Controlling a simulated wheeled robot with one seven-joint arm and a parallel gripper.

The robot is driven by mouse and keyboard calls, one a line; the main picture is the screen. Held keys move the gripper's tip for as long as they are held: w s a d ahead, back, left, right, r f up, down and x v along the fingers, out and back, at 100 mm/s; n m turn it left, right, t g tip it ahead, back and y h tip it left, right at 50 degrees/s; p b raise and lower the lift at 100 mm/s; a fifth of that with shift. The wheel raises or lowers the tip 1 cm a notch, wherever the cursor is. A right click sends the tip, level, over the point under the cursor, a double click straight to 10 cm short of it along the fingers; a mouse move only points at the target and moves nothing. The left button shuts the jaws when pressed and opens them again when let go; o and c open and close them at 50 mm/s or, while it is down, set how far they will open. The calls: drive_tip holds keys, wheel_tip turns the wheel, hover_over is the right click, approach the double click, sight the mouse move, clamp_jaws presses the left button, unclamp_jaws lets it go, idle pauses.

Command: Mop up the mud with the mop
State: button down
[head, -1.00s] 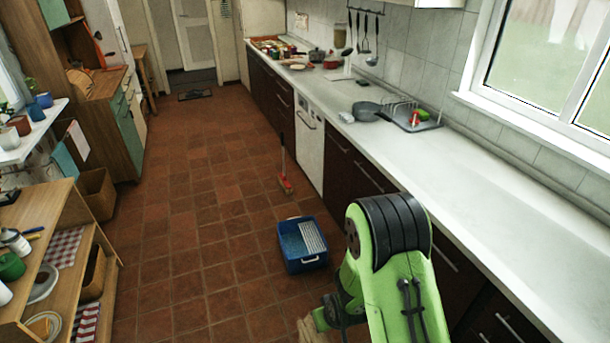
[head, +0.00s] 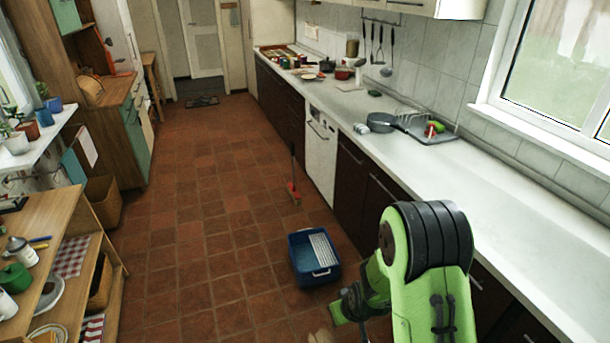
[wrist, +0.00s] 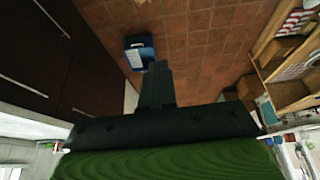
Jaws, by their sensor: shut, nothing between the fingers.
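The blue bucket (head: 313,268) with a pale ridged wringer stands on the tiled floor, right of the middle in the head view. It also shows in the wrist view (wrist: 139,52), beyond the fingers. A beige, fringed thing (head: 320,337) is cut off at the bottom edge of the head view; it may be the mop head, but I cannot tell. No mud is visible on the floor in view. My gripper (wrist: 158,68) is shut and empty, clear of the bucket; in the head view its fingers are hard to make out.
A red-headed brush with an upright handle (head: 293,191) stands on the floor by the cabinets. The white counter (head: 440,190) runs along the right. A wooden shelf unit (head: 60,222) is at the left.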

drive_tip(key=f, duration=0.2)
drive_tip(key=s+f, duration=0.1)
drive_tip(key=shift+s+a+b, duration=0.1)
drive_tip(key=shift+a+b, duration=0.25)
drive_tip(key=shift+a, duration=0.05)
drive_tip(key=shift+r, duration=0.1)
